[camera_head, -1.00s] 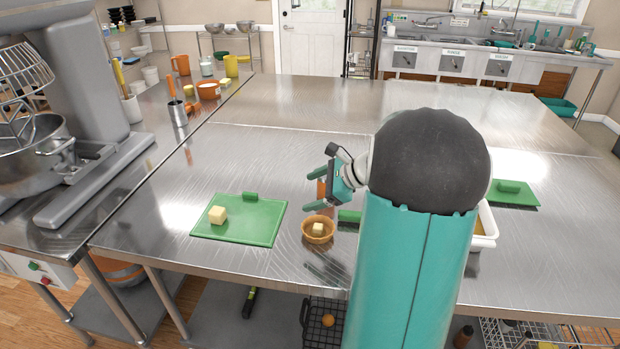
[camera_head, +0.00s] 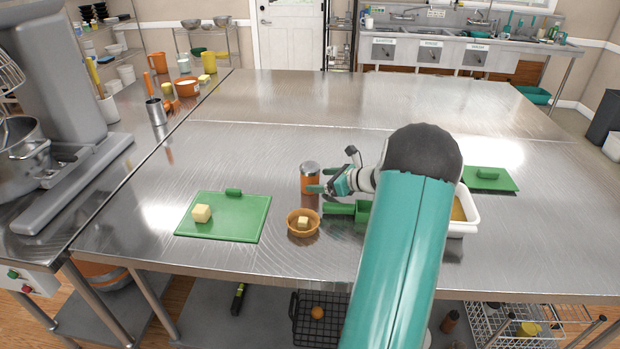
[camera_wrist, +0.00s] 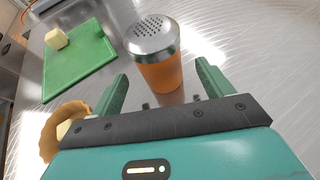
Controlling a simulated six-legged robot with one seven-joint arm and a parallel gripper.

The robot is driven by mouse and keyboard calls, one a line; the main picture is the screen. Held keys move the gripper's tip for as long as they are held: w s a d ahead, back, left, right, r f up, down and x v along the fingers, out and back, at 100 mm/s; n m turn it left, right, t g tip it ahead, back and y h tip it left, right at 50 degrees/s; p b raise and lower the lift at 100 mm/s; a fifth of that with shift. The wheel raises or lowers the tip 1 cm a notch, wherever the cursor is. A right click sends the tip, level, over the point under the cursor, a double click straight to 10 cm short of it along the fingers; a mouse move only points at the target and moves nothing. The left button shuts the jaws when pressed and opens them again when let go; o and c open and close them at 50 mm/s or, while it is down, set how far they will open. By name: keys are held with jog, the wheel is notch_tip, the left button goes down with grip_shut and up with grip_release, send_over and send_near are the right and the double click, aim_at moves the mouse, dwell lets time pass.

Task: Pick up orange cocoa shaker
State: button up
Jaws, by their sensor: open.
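The orange cocoa shaker (camera_head: 309,180) stands upright on the steel table, with a silver perforated lid. In the wrist view the shaker (camera_wrist: 160,72) is ahead of my gripper (camera_wrist: 165,85), in line with the gap between the two green fingers. My gripper (camera_head: 318,188) is open and empty, just right of the shaker in the head view. I cannot tell whether a finger touches it.
An orange bowl (camera_head: 291,228) with a butter cube sits close in front of the shaker. A green cutting board (camera_head: 240,220) with butter lies left. A green-handled object (camera_head: 340,209) and a white tray (camera_head: 471,213) are to the right. The table behind is clear.

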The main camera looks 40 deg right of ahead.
aim_at(309, 171)
jog(key=x, duration=0.5)
jog(key=shift+w, duration=0.1)
jog(key=c, duration=1.1)
jog(key=shift+r, duration=0.55)
notch_tip(309, 171, up, 2)
jog(key=shift+r, duration=0.15)
jog(key=shift+s+a+r, duration=1.4)
jog(key=shift+a+r, duration=0.2)
jog(key=shift+a, duration=0.25)
jog(key=shift+s+a+r, duration=1.45)
jog(key=shift+a+r, duration=0.15)
jog(key=shift+a, duration=0.25)
jog(key=shift+s+a+r, duration=1.4)
jog(key=shift+a+r, duration=0.2)
jog(key=shift+a, duration=0.25)
